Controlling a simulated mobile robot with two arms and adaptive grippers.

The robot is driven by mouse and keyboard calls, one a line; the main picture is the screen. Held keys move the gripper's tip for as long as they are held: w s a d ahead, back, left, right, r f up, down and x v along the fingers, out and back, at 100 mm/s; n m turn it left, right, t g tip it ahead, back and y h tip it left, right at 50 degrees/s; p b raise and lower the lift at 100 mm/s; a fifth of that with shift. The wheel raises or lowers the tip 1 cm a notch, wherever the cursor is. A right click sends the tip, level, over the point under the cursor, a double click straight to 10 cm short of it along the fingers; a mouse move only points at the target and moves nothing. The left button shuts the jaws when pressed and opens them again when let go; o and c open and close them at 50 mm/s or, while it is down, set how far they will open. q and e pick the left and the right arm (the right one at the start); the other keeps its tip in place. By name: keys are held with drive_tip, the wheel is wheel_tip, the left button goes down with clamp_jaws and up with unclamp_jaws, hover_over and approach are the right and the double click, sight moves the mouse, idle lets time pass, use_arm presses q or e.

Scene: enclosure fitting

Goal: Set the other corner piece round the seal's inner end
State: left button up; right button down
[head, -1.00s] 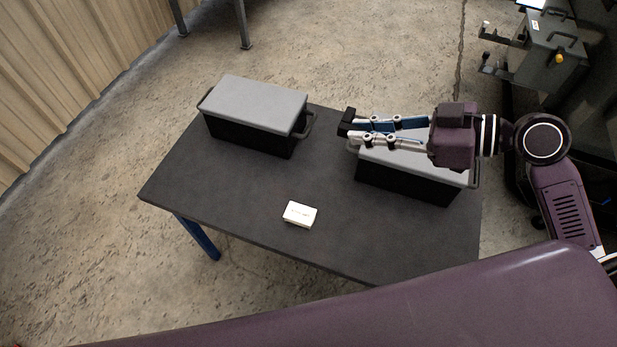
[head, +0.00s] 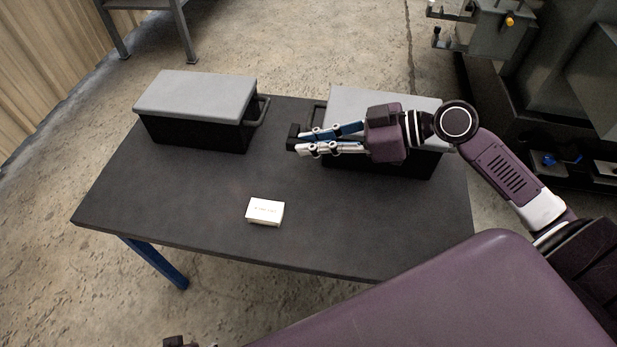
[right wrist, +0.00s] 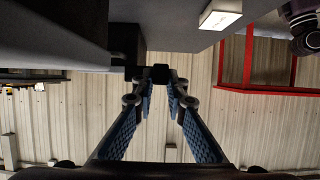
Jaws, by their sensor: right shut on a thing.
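My right gripper (head: 303,141) reaches in from the right past the near side of the right grey-lidded black box. It is shut on a small black piece (head: 293,137), which I take to be the corner piece. In the right wrist view the black piece (right wrist: 159,74) sits between the fingertips of the gripper (right wrist: 160,84); its exact shape is too small and dark to tell. The right box (head: 350,101) is partly hidden by my gripper and arm. I cannot make out a seal or another corner piece.
The dark table (head: 200,200) carries a second grey-lidded box (head: 195,96) at the back left and a small white box (head: 265,211) near the front. The table between them is clear. A grey machine (head: 485,30) stands beyond at the right.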

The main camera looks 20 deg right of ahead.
drive_tip(key=b, duration=0.1)
hover_over(311, 184)
wheel_tip(311, 184, down, 7)
drive_tip(key=shift+f, duration=0.1)
wheel_tip(311, 184, down, 4)
drive_tip(key=shift+f+b, duration=0.1)
drive_tip(key=shift+b, duration=0.35)
use_arm(q)
drive_tip(key=w+v, duration=0.2)
drive_tip(key=v, duration=0.6)
drive_tip(key=shift+r, duration=0.15)
drive_tip(key=shift+w+r+t, duration=0.1)
drive_tip(key=shift+r+t, duration=0.1)
drive_tip(key=shift+t, duration=0.1)
use_arm(e)
drive_tip(key=shift+f, duration=0.1)
drive_tip(key=c, duration=2.3)
unclamp_jaws()
use_arm(q)
drive_tip(key=shift+r, duration=0.25)
use_arm(e)
drive_tip(key=o, duration=0.4)
drive_tip(key=shift+c, duration=0.2)
